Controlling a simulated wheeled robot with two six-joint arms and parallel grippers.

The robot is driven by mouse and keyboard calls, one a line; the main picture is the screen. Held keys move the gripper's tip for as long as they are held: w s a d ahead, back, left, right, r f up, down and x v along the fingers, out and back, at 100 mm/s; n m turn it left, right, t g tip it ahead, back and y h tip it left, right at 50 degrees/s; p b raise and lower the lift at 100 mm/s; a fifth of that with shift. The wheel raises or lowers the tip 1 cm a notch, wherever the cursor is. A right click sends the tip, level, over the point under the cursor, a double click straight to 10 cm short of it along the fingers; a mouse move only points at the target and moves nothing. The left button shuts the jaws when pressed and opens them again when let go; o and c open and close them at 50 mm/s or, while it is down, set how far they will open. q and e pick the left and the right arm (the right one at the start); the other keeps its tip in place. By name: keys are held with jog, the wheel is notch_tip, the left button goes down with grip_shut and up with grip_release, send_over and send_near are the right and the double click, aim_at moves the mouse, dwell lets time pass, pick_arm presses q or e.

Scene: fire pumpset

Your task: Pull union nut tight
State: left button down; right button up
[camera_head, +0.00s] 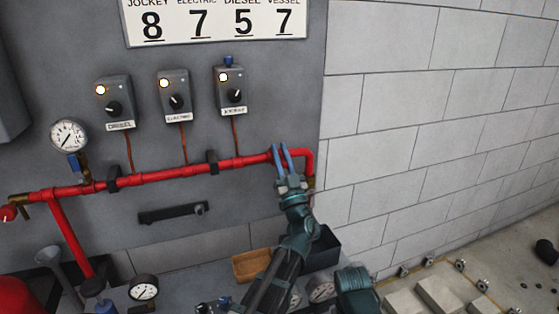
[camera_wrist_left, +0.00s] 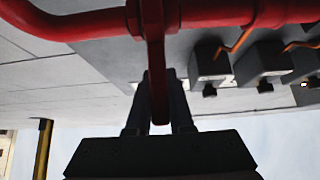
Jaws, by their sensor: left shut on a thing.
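A red pipe (camera_head: 190,173) runs along the grey panel and bends down at its right end. My left gripper (camera_head: 281,152) is at this right end, its two blue fingers on the pipe just before the bend. In the left wrist view, a dark red bar (camera_wrist_left: 157,85) stands out from the red pipe (camera_wrist_left: 85,25) and lies between the fingers, which are shut on it. I take it for the handle of the union nut; the nut itself is mostly hidden by the fingers. My right gripper is not in view.
Three control boxes (camera_head: 175,95) with knobs sit above the pipe, and a gauge (camera_head: 69,136) is at the left. A black bar (camera_head: 172,213) is below. A brown tray (camera_head: 250,265) and a dark bin (camera_head: 324,248) lie beneath the gripper. A block wall (camera_head: 440,130) is at right.

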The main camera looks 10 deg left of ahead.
pick_arm(q)
jog(key=shift+s+f, duration=0.1)
dwell(0.5)
jog(key=c, duration=0.8)
grip_release()
jog(key=shift+d, duration=0.1)
jog(key=b+v, duration=0.5)
jog(key=v, duration=0.2)
jog(key=shift+f, duration=0.3)
